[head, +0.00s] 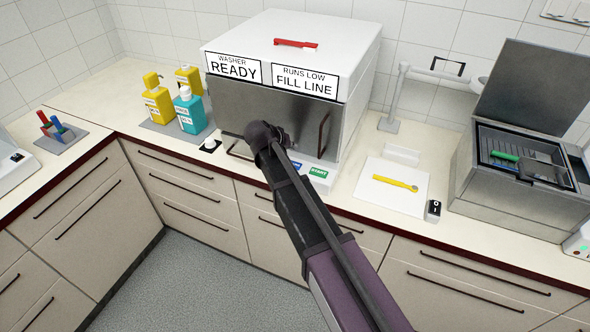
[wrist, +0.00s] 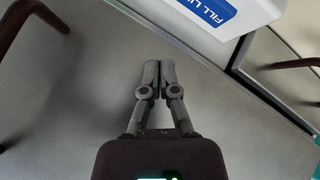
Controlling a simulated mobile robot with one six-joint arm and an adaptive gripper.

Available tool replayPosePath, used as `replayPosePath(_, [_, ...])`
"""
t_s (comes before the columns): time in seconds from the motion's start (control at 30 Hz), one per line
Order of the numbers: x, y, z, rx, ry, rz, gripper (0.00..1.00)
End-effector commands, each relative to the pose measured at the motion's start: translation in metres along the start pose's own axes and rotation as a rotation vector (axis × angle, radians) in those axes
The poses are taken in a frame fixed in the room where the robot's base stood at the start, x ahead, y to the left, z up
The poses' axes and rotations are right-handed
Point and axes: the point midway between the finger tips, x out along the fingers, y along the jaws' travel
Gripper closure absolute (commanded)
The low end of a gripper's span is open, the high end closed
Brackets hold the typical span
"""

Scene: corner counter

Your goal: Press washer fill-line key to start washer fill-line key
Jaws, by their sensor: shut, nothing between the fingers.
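The washer (head: 330,30) is a white box with a steel front on the counter, with signs reading "WASHER READY" and "RUNS LOW FILL LINE". On the white ledge at its lower front are a green START key (head: 318,172) and a blue key (head: 296,163), the latter mostly hidden by my arm. In the wrist view a blue key (wrist: 208,8) lettered "FILL LI..." is cut off by the top edge. My gripper (wrist: 159,66) is shut and empty in front of the steel front, its fingertips apart from the blue key in the picture. In the head view my arm hides the fingers.
Yellow and teal bottles (head: 190,110) stand on a grey mat left of the washer. A dark door handle (head: 324,133) stands out from its front. To the right are a white board with a yellow tool (head: 395,183), a small black switch (head: 433,209) and an open steel fryer-like unit (head: 520,195).

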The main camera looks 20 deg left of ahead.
Motion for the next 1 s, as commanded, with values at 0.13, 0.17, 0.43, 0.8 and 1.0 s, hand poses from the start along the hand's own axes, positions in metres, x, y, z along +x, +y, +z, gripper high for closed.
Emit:
replayPosePath(0.13, [0.012, -0.009, 0.009, 0.000, 0.000, 0.000, 1.00])
replayPosePath(0.17, [0.013, -0.010, 0.010, 0.000, 0.000, 0.000, 1.00])
replayPosePath(0.43, [0.027, -0.021, 0.020, -0.001, 0.000, 0.000, 1.00])
replayPosePath(0.8, [0.034, -0.026, 0.025, -0.001, 0.001, -0.001, 1.00])
replayPosePath(1.0, [0.033, -0.026, 0.025, -0.001, 0.001, -0.001, 1.00])
